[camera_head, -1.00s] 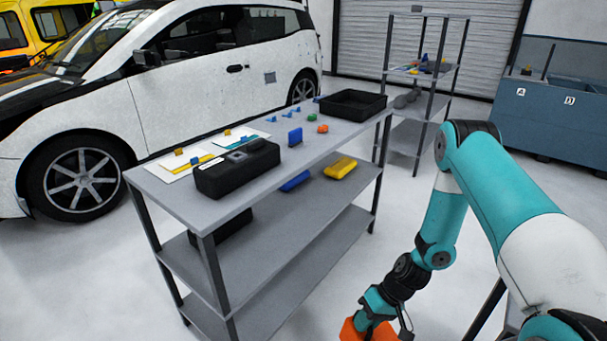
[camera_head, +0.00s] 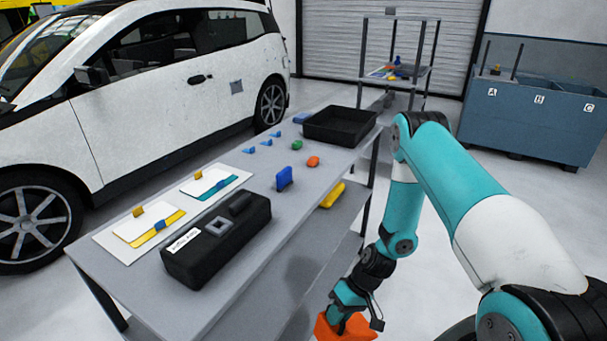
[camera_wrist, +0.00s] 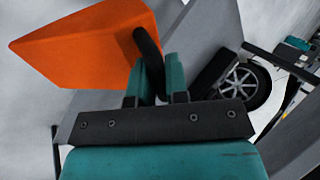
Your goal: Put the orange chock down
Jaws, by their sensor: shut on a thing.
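The orange chock (camera_head: 345,328) is held by my gripper (camera_head: 350,308) low at the bottom of the head view, in front of the grey table's right side. In the wrist view the chock (camera_wrist: 85,42) is a large orange wedge at the upper left, against the finger of my gripper (camera_wrist: 150,62). My gripper is shut on it. The chock's lower part is cut off by the head view's edge. I cannot see it resting on any surface.
The grey table (camera_head: 270,215) carries a black case (camera_head: 215,240), sample cards (camera_head: 140,228), small coloured tools and an empty-looking black tray (camera_head: 340,125). A white car (camera_head: 130,80) stands behind. A shelf rack (camera_head: 400,70) and blue bins (camera_head: 535,105) are farther back.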

